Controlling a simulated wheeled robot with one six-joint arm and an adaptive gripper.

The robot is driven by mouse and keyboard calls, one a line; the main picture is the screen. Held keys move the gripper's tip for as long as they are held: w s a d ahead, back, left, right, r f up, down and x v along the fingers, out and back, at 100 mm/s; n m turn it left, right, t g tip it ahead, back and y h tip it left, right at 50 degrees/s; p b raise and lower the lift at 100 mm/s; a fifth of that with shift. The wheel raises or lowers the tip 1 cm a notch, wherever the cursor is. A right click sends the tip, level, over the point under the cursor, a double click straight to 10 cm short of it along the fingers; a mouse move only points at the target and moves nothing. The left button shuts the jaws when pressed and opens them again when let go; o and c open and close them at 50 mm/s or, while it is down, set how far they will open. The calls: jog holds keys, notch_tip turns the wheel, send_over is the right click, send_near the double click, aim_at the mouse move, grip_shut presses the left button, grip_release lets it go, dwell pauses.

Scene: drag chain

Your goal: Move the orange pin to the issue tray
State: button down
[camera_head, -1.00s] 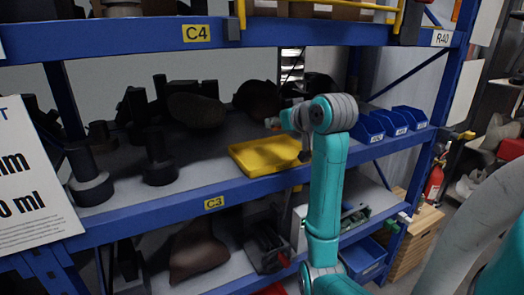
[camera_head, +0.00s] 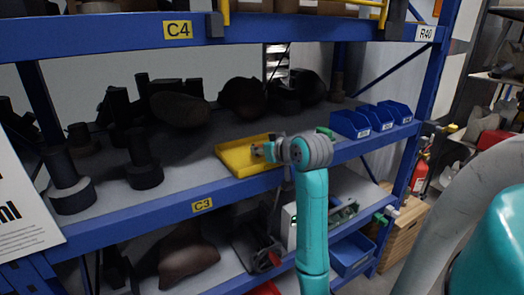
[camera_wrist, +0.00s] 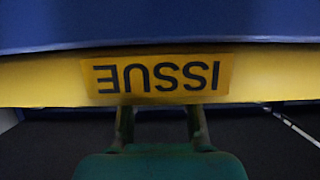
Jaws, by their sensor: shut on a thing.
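The yellow issue tray (camera_head: 228,162) lies on the shelf marked C3, near its front edge. In the wrist view, its yellow front wall (camera_wrist: 45,83) fills the width and carries an upside-down ISSUE label (camera_wrist: 158,76). My gripper (camera_head: 259,150) is over the tray, low and close to it. In the wrist view, my gripper's two fingers (camera_wrist: 160,113) reach up to the wall below the label. The gripper is shut on the orange pin, only a small blurred bit of which shows at the fingertips in the head view; the wrist view hides it.
Dark cylindrical parts (camera_head: 145,170) and rounded dark shapes stand left of and behind the tray. Blue bins (camera_head: 350,124) line the shelf to the right. The upper shelf beam (camera_head: 110,38) runs above. Some bare shelf lies left of the tray.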

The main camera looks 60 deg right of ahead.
jog(key=shift+f, duration=0.2)
jog(key=c, duration=0.9)
grip_release()
jog(key=shift+o, duration=0.2)
jog(key=shift+r, duration=0.15)
jog(key=v, duration=1.2)
